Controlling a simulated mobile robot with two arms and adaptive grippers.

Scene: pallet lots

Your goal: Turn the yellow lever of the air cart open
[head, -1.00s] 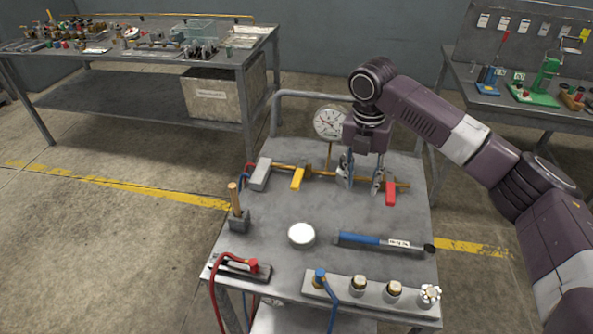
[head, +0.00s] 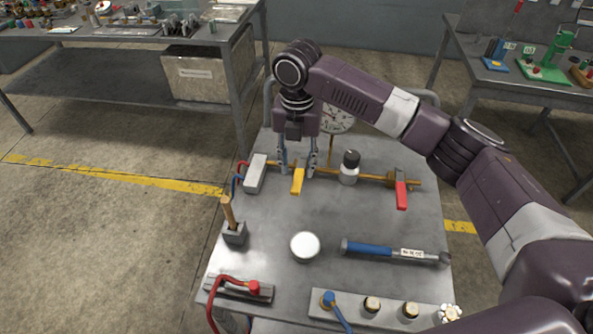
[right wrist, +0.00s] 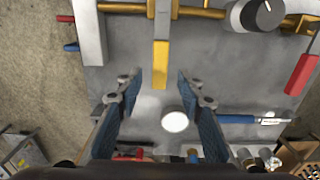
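The yellow lever (head: 297,181) sits on the brass pipe (head: 376,178) of the air cart (head: 345,211) and points toward the cart's front edge. In the right wrist view the yellow lever (right wrist: 161,64) lies between and beyond the spread fingers. My right gripper (head: 297,172) is open and points down over the lever, with one finger to each side of it. It also shows in the right wrist view (right wrist: 158,77), with nothing held. I cannot tell whether a finger touches the lever. My left gripper is not in view.
A red lever (head: 402,195) and a black-and-white knob (head: 349,167) are on the pipe to the right. A grey block (head: 256,173) ends it at left. A gauge (head: 338,121) stands behind. A white disc (head: 304,246) and blue-handled tool (head: 368,248) lie in front.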

